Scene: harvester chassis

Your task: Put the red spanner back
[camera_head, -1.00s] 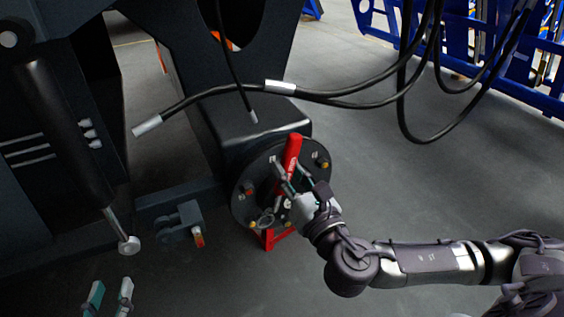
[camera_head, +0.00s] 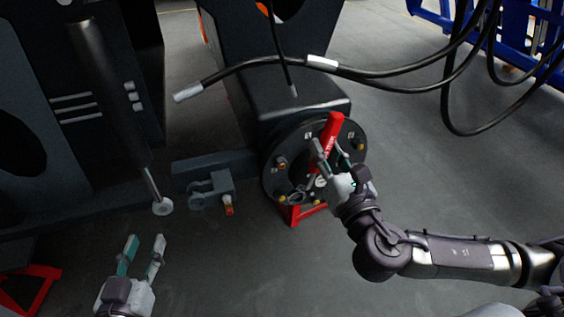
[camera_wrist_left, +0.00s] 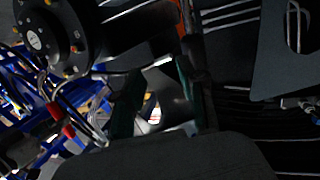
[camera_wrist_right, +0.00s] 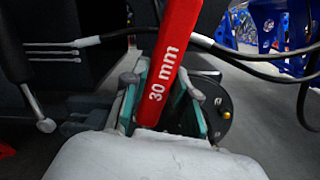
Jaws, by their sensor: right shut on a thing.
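The red spanner (camera_head: 333,130), marked "30 mm" in the right wrist view (camera_wrist_right: 170,65), is gripped in my right gripper (camera_head: 329,157). It stands tilted in front of the round black flange (camera_head: 272,180) with yellow and red bolt heads. My left gripper (camera_head: 146,243) is at the lower left, open and apart from the flange. Its spread fingers also show in the left wrist view (camera_wrist_left: 158,95).
A red stand (camera_head: 305,213) is below the flange. A dark bracket (camera_head: 212,188) projects left of it. A black hose (camera_head: 245,66) with metal ends hangs above. A cylinder rod (camera_head: 155,185) comes down at left. Grey floor is open at the right.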

